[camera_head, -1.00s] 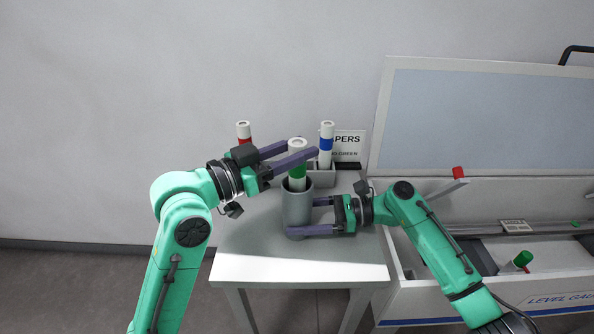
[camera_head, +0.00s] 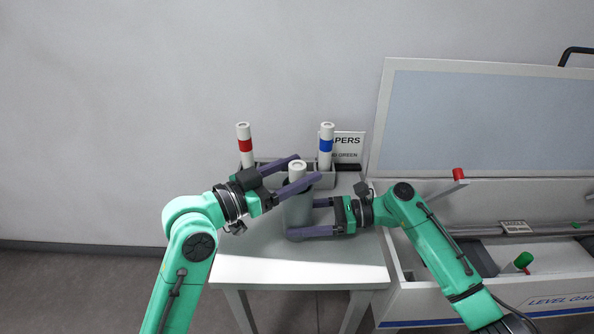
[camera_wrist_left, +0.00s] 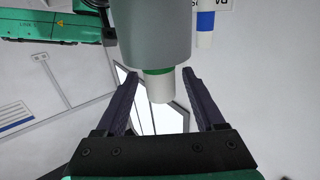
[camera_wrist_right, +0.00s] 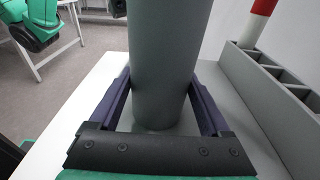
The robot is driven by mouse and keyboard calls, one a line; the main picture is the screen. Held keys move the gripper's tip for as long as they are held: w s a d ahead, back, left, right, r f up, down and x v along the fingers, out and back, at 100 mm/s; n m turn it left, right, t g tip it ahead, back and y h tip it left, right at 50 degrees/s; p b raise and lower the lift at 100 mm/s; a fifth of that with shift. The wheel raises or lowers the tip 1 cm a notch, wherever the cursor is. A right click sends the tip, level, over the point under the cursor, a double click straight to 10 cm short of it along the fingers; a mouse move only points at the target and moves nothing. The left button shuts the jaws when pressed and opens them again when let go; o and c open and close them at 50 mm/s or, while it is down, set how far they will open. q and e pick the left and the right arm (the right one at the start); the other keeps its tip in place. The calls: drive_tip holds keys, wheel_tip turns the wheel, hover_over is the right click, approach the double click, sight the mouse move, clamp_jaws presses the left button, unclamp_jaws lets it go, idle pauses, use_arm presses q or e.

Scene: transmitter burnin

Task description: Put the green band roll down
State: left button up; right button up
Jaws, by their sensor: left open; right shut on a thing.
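The green band roll (camera_head: 297,172) is a white tube standing in the grey cylindrical cup (camera_head: 297,212) on the small table. Only its upper end shows in the head view. In the left wrist view, the roll (camera_wrist_left: 160,87) shows a strip of its green band at the mouth of the cup (camera_wrist_left: 154,35). My left gripper (camera_head: 307,168) is open, with its fingers on either side of the roll's protruding end. My right gripper (camera_head: 304,218) is shut on the cup's body, which it also clasps in the right wrist view (camera_wrist_right: 165,75).
A grey compartment rack (camera_head: 316,181) behind the cup holds a red-banded roll (camera_head: 245,146) and a blue-banded roll (camera_head: 326,145). A sign (camera_head: 350,145) stands behind it. A large open case (camera_head: 415,295) is at the right. The table's front (camera_head: 300,270) is clear.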

use_arm(q)
drive_tip(key=v, duration=0.7)
drive_tip(key=shift+s+a, duration=0.15)
drive_tip(key=shift+a, duration=0.05)
use_arm(e)
drive_tip(key=o, duration=1.2)
